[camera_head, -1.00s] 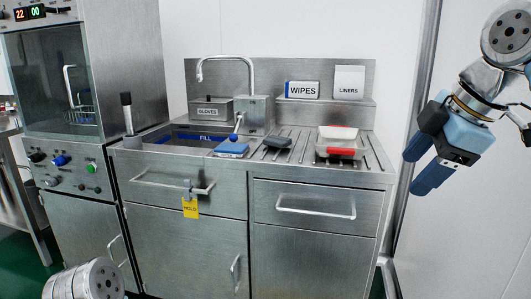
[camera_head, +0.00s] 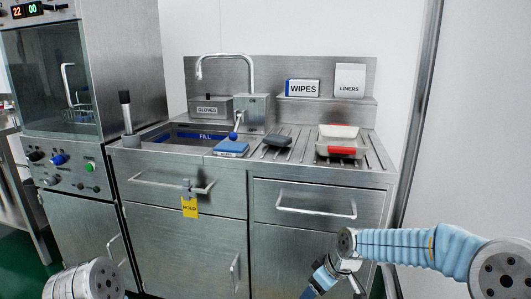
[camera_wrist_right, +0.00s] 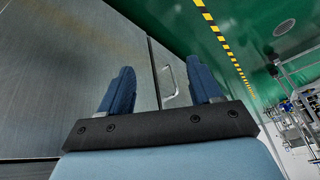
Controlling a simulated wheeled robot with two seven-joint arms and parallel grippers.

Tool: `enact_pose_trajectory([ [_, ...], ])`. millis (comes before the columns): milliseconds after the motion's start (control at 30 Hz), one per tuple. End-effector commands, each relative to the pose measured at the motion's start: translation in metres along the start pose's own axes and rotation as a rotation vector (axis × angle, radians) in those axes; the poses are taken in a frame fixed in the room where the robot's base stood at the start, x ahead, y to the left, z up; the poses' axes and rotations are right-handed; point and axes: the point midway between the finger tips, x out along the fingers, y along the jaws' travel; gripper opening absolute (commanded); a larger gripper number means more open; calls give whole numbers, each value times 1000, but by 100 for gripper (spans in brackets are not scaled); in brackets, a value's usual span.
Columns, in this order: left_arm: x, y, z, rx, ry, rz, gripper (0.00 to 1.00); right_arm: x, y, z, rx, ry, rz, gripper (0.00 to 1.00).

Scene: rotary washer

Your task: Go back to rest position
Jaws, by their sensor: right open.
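My right arm (camera_head: 415,246) reaches in from the right edge of the head view, low in front of the steel counter's right end. Its gripper (camera_head: 309,292) points down at the bottom edge and is partly cut off. In the right wrist view the gripper (camera_wrist_right: 165,88) is open and empty, its two blue fingers wide apart, with cabinet doors behind them. Of my left arm, only a pale rounded link (camera_head: 84,282) shows at the bottom left of the head view. The left gripper is out of view.
The steel counter (camera_head: 225,240) has a sink (camera_head: 185,137), a faucet (camera_head: 225,58), a blue sponge (camera_head: 231,149), a dark block (camera_head: 277,141) and a red-clipped container (camera_head: 338,142). A yellow HOLD tag (camera_head: 190,207) hangs on the left drawer handle. A glass-fronted washer (camera_head: 55,80) stands left.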

Motion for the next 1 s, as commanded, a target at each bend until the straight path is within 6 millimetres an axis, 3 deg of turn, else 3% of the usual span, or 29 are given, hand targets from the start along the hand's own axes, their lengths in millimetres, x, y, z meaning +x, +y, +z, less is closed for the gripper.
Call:
enact_pose_trajectory([
  [33,0,0,0,0,0,0,0,40,-11,24,80,-21,-32,64],
  [100,0,0,0,0,0,0,0,89,-29,59,215,-35,-61,64],
  [200,0,0,0,0,0,0,0,146,-62,115,416,-63,-90,64],
  [300,0,0,0,0,0,0,0,181,-99,171,608,-96,-100,64],
  [433,0,0,0,0,0,0,0,200,-140,227,801,-136,-94,64],
  [567,0,0,0,0,0,0,0,203,-161,256,904,-156,-82,64],
  [1000,0,0,0,0,0,0,0,203,-165,260,924,-157,-77,64],
])
